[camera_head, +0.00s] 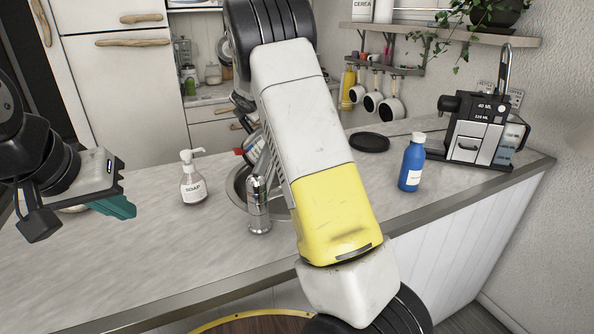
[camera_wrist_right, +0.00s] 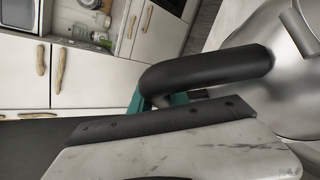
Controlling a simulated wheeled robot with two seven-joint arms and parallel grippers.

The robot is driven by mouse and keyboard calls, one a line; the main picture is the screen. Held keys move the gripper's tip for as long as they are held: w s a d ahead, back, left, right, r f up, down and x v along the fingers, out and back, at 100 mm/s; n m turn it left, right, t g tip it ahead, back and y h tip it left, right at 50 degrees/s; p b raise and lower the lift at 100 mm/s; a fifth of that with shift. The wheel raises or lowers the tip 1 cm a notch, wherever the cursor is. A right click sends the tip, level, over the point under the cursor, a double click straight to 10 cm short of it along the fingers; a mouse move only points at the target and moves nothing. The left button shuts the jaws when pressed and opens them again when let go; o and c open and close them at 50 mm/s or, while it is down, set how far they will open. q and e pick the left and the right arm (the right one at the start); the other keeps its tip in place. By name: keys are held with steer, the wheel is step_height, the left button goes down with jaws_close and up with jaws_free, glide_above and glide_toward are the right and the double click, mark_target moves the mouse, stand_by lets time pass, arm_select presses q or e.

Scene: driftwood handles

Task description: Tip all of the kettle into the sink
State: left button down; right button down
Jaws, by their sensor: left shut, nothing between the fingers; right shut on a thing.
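The kettle (camera_wrist_right: 295,75) is a shiny silver metal body at the right edge of the right wrist view, with a thick black handle (camera_wrist_right: 215,70). My right gripper (camera_wrist_right: 165,99) is shut on that handle, its teal fingers partly hidden behind it. The kettle's spout and contents are out of sight, and I cannot make it out in the head view, where my right arm blocks the middle. The sink (camera_head: 234,186) is a round metal basin, partly hidden by the arm and the tap (camera_head: 258,205). My left gripper (camera_head: 116,207) is shut and empty above the counter's left part.
A soap bottle (camera_head: 193,180) stands left of the sink. A blue bottle (camera_head: 411,165), a black round disc (camera_head: 369,142) and a coffee machine (camera_head: 478,130) stand on the right of the counter (camera_head: 160,250). The counter's front left is clear.

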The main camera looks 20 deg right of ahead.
steer(key=shift+s+d+r+m+t+y+b, duration=0.25)
steer(key=shift+s+d+r+t+b, duration=0.15)
steer(key=shift+r, duration=0.2)
steer(key=shift+s+d+r+m+t+y+b, duration=0.3)
steer(key=shift+d+r+b, duration=0.1)
steer(key=shift+d+r, duration=0.15)
stand_by(0.8)
steer(key=shift+s+d+m+t+y+b, duration=0.25)
steer(key=shift+s+d+m+t+b, duration=0.3)
steer(key=shift+d+b, duration=0.6)
steer(key=shift+s+d+r+m+t+y+b, duration=0.15)
steer(key=shift+s+d+r+t+b, duration=0.1)
steer(key=shift+s+d+r+b, duration=0.25)
steer(key=shift+s+d+r+m+t+y+b, duration=0.2)
steer(key=shift+s+r+b, duration=0.1)
steer(key=shift+r+b, duration=0.3)
steer(key=shift+r, duration=0.1)
steer(key=shift+s+d+r+t+b, duration=0.3)
steer(key=shift+s+d+b, duration=0.25)
steer(key=shift+b, duration=0.5)
